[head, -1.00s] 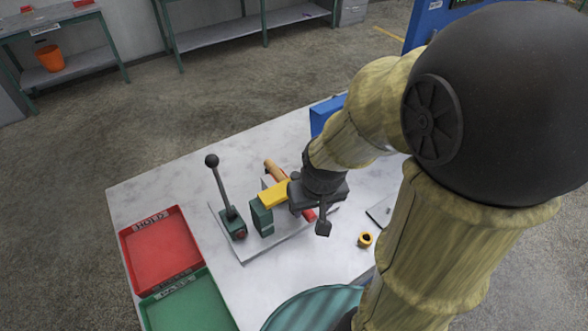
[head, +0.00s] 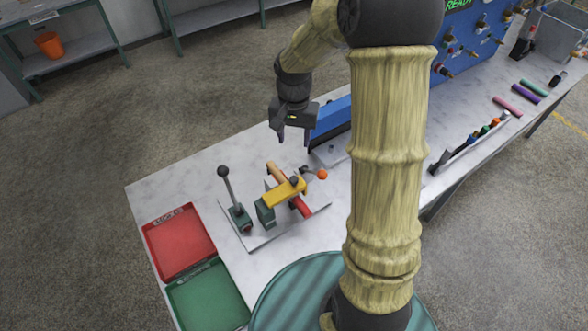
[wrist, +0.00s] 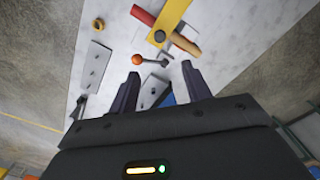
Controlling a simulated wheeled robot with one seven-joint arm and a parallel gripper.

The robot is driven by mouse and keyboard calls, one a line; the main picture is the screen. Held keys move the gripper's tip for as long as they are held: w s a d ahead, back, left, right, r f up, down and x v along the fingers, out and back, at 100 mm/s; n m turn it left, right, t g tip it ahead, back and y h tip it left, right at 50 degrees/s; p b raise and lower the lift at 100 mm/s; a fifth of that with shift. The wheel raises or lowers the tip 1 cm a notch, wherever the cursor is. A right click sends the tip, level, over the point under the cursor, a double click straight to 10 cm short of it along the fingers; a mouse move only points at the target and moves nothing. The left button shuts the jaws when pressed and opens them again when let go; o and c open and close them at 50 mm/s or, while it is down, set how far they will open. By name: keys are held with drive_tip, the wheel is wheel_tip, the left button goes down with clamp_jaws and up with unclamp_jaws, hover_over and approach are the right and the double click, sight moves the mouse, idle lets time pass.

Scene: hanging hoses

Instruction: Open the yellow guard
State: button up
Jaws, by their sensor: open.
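The yellow guard (head: 286,193) is a flat yellow bar with a dark knob, lying across the red and tan piece on the fixture plate. One end sits by a green block (head: 264,212). In the wrist view the guard (wrist: 171,14) is at the top, beyond the fingertips. My gripper (head: 294,138) is open and empty, raised behind the guard and apart from it. In the wrist view its two dark fingers (wrist: 160,80) are spread with nothing held between them.
A lever with a black ball (head: 231,198) stands left of the guard. An orange-knobbed lever (head: 319,173) lies to its right. Red (head: 178,243) and green (head: 207,297) trays are at the left. A blue block (head: 331,117) stands close beside my gripper.

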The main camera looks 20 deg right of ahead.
sight(294, 179)
drive_tip(key=shift+f, duration=0.1)
wheel_tip(294, 179, down, 17)
drive_tip(key=p, duration=0.4)
drive_tip(key=shift+f, duration=0.15)
idle(0.5)
clamp_jaws()
